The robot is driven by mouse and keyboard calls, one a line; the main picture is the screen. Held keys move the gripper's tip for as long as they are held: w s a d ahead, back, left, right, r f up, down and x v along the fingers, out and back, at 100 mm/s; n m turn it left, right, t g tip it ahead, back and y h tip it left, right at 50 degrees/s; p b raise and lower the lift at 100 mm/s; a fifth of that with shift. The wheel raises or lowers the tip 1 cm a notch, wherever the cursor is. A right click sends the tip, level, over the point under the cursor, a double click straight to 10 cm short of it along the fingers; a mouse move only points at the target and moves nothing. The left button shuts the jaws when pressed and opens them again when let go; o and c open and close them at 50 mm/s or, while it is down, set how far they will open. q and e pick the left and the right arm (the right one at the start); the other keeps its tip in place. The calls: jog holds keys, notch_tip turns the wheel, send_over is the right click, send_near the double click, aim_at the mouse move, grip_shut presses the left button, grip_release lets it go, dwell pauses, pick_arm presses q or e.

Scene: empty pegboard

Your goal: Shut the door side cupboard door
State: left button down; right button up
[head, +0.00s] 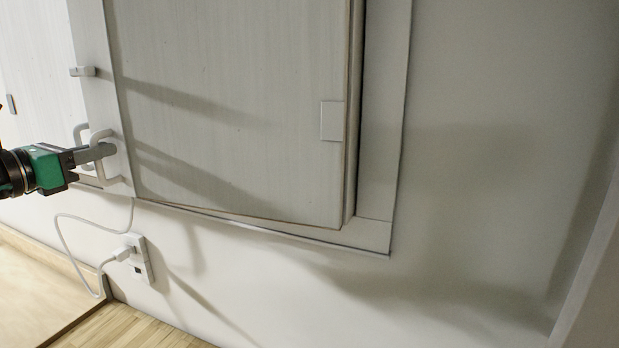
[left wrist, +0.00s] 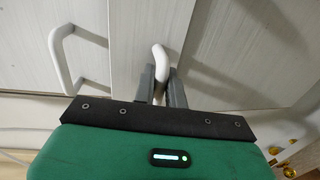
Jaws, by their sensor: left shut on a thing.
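The cupboard has a pale wood-grain door panel (head: 235,90) with a light border around it. A dark gap runs along the panel's right edge; I cannot tell how far the door stands open. Two pale bar handles are side by side at the lower left. My left gripper (head: 98,153) comes in from the left and is shut on the right-hand handle (head: 105,171). In the left wrist view my left gripper (left wrist: 161,88) has its fingers on either side of this white handle (left wrist: 160,57). The other handle (left wrist: 62,72) is apart from the gripper. My right gripper is not in view.
A white wall outlet (head: 138,258) with a plugged-in cable (head: 66,247) is below the cupboard. Pale wall (head: 480,130) lies to the right. Wood flooring (head: 130,335) shows at the bottom left. Small gold objects (left wrist: 290,152) show at the right of the left wrist view.

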pick_arm(q)
jog(key=shift+w+d+r+m+g+h+p, duration=0.15)
jog(key=shift+w+h+p, duration=0.1)
jog(key=shift+w+p, duration=0.25)
jog(key=shift+w+d+f+m+g+h+p, duration=0.1)
jog(key=shift+w+m+h+p, duration=0.2)
jog(key=shift+w, duration=0.35)
jog(key=shift+w+d+r+m+g+h+p, duration=0.1)
jog(key=shift+w+d+g+h+p, duration=0.05)
jog(key=shift+w+p, duration=0.4)
jog(key=shift+w, duration=0.15)
jog(key=shift+c, duration=0.6)
grip_release()
jog(key=shift+o, duration=0.6)
jog(key=shift+f, duration=0.2)
